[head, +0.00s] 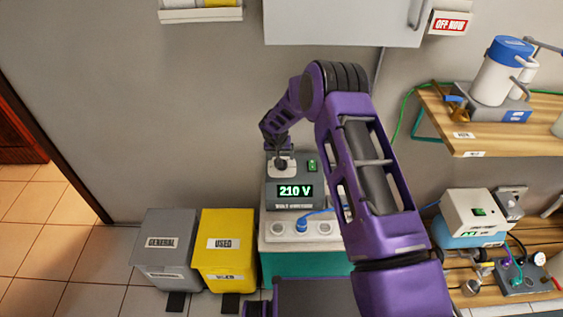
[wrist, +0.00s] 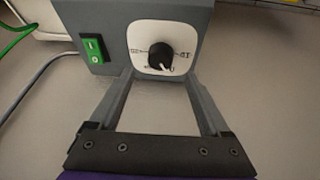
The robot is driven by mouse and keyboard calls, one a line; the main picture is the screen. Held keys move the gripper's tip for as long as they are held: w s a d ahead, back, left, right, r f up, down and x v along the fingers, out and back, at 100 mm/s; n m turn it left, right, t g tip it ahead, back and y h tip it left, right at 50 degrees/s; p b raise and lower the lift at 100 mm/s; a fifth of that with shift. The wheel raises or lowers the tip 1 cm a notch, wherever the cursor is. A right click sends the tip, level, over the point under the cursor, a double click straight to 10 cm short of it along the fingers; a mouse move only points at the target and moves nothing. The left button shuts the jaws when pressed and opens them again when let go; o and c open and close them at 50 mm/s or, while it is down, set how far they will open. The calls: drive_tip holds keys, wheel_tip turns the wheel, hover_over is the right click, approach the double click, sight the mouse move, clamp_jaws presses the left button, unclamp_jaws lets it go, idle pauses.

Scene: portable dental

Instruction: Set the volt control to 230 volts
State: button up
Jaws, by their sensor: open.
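The volt control is a black knob (wrist: 160,56) on a white dial plate (wrist: 186,30), on the face of a grey box. The box (head: 291,200) stands on a cabinet in the head view, and its green display (head: 295,191) reads 210 V. My gripper (wrist: 160,82) is open, with one finger on each side of the dial's lower part in the wrist view. The knob lies between the fingertip lines, and I see no finger touching it. In the head view my gripper (head: 281,163) hides much of the dial.
A green switch (wrist: 93,48) is left of the dial, and it also shows in the head view (head: 312,166). A yellow bin (head: 224,262) and a grey bin (head: 165,262) stand left. A wooden shelf (head: 490,137) is at right.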

drive_tip(key=shift+x, duration=2.65)
drive_tip(key=shift+a, duration=0.1)
drive_tip(key=shift+b, duration=0.3)
clamp_jaws()
